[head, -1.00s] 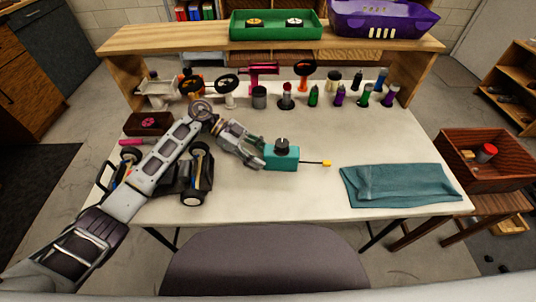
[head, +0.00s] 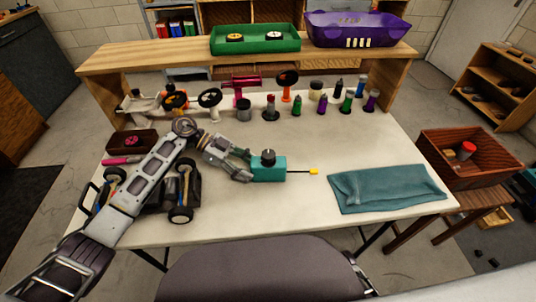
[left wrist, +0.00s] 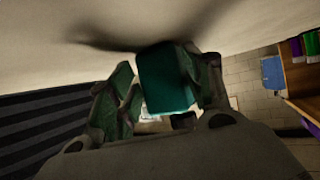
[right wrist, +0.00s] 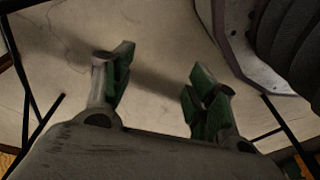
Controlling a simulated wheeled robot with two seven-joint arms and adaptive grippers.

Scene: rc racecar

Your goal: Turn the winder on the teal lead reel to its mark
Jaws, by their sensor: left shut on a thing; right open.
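The teal lead reel (head: 271,172) is a small box with a round black winder (head: 268,154) on its top, near the middle of the white table. A dark lead with a yellow tip (head: 313,171) sticks out to its right. My left gripper (head: 250,168) is shut on the left end of the reel. In the left wrist view the teal body (left wrist: 166,80) sits between the green-padded fingers. The winder's mark is too small to make out. My right gripper (right wrist: 157,85) is open and empty, seen only in its own wrist view, with floor and table legs around it.
A folded teal cloth (head: 387,188) lies right of the reel. A car chassis (head: 172,195) is under my left arm. Several bottles and tools stand along the back below a wooden shelf (head: 200,54). A stool (head: 480,207) holds a brown crate (head: 447,153) at right.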

